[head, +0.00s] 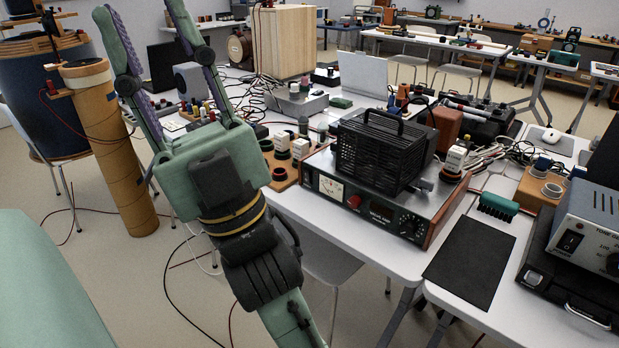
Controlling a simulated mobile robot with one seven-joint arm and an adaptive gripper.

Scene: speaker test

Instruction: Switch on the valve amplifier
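The valve amplifier (384,205) stands on the white table right of centre. It has a black cage with a handle on top and wood side panels. Its front panel carries a pale meter (331,188), a red switch (354,201), a printed label and a dark knob (411,223). I cannot tell the switch's position or whether any light is on. My gripper (140,12) is to the left of the amplifier, its green fingers spread wide and pointing up and away. Nothing shows between them, and it is well apart from the amplifier.
A grey-blue tone generator (586,228) sits on a black case at the right. A bare black mat (470,262) lies between it and the amplifier. A green brush (498,206) and tangled cables lie behind the mat. A brown tube (112,160) stands left of my gripper.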

